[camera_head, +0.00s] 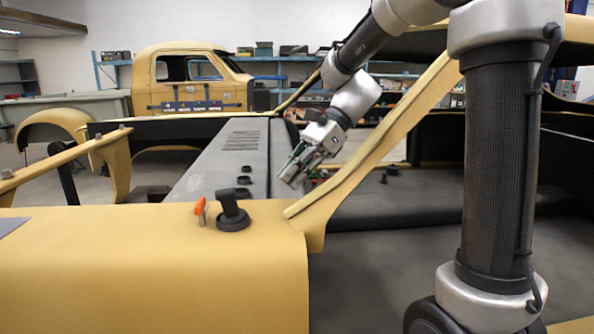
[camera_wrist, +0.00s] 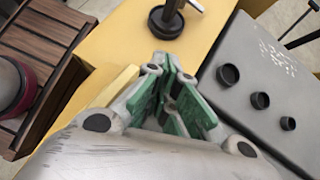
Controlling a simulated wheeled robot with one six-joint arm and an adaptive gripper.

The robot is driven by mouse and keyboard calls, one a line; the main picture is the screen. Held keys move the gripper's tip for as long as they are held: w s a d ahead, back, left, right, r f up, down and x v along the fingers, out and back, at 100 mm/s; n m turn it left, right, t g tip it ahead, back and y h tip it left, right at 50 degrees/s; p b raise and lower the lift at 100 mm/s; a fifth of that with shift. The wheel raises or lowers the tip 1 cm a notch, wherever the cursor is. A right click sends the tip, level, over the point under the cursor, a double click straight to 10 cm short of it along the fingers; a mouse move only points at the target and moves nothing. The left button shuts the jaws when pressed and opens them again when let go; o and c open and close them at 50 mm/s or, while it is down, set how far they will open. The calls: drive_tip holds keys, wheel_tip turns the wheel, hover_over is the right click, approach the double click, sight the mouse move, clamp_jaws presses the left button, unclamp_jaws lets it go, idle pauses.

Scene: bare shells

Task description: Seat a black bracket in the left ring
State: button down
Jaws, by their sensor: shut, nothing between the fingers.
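A black bracket (camera_head: 229,200) stands upright on the yellow shell, its foot in or on a round black ring (camera_head: 233,223); I cannot tell how deep it sits. An orange-topped pin (camera_head: 201,209) stands just left of the bracket.
Several small black cups, the nearest one (camera_head: 243,193), line the grey panel (camera_head: 210,165). A yellow slanted post (camera_head: 375,145) rises close to my gripper's right. Small black pieces (camera_head: 391,170) lie on the dark floor panel at right. The front yellow top (camera_head: 120,230) is mostly clear.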

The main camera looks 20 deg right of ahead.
sight(243, 212)
drive_tip(key=x, duration=0.6)
drive_tip(key=a, duration=0.3)
drive_tip(key=shift+s+a, duration=0.1)
drive_tip(key=shift+s, duration=0.2)
drive_tip(key=shift+a, duration=0.4)
drive_tip(key=shift+s+a, duration=0.1)
drive_tip(key=shift+s+a, duration=0.2)
drive_tip(key=shift+a, duration=0.55)
drive_tip(key=shift+d+f, duration=0.1)
